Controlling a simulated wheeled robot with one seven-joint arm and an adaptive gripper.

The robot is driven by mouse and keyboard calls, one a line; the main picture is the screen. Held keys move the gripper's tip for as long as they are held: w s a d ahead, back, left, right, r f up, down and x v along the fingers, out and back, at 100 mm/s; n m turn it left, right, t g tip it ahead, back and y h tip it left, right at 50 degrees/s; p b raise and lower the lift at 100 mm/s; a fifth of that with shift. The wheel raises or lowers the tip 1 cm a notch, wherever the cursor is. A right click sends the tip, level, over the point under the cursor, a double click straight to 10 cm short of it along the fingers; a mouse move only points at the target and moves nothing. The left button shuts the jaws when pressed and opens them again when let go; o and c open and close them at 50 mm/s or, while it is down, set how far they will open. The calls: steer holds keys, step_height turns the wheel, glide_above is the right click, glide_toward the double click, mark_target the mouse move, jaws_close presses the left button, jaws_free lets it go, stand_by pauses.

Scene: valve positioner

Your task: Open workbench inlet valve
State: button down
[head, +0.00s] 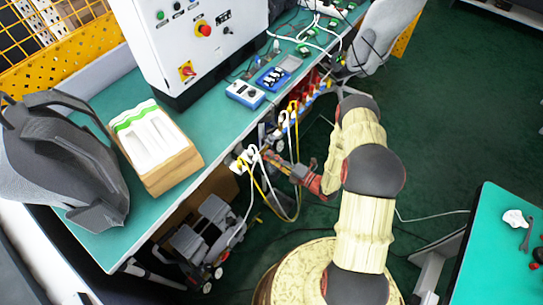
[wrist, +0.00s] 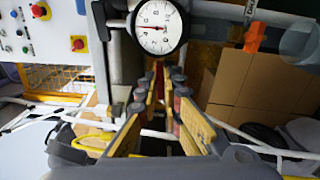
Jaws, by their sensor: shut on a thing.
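In the wrist view, my gripper (wrist: 166,88) has its two yellow fingers with dark pads closed in around a narrow red part (wrist: 159,72). This part looks like the inlet valve's handle, just below a round white pressure gauge (wrist: 157,27). The fingers hide most of the handle and valve body, so the handle's angle cannot be told. In the head view, my gripper (head: 284,166) reaches left to the workbench's front edge, among hoses and fittings. The valve itself is too small and covered to make out there.
The green workbench (head: 221,119) carries a white control box (head: 190,50), a blue-edged device (head: 245,93) and a wooden tray (head: 180,165). White and yellow cables (head: 270,203) hang near my gripper. Another green table (head: 495,235) stands at right. Open green floor lies between them.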

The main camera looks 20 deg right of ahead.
steer(key=shift+m, duration=0.6)
steer(key=c, duration=2)
jaws_free()
steer(key=shift+o, duration=0.2)
steer(key=shift+d, duration=0.1)
steer(key=v, duration=1.2)
